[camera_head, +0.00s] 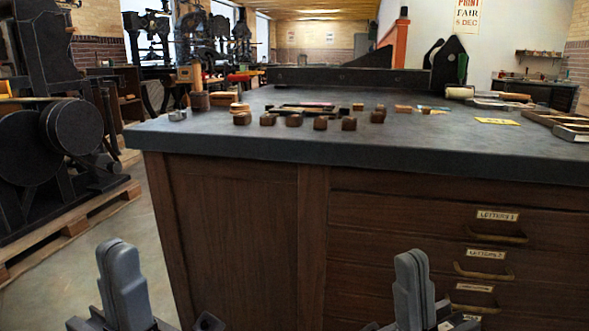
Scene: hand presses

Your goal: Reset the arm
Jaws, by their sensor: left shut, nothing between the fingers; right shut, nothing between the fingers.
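My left gripper (122,287) is in the lower left of the head view, shut and empty, its fingers pointing up. My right gripper (412,290) is at the lower middle right, also shut and empty, fingers up. Both are in front of a wooden cabinet (235,235) and below the level of its dark top (330,148). Neither gripper visibly holds anything. The lower parts of both arms are cut off by the bottom edge of the view.
Several small brown blocks (267,119) lie along the near part of the dark top. A yellow card (497,121) and a wooden tray (560,122) lie at the right. Drawers with handles (485,270) face me. A black press (70,130) stands on a pallet at left.

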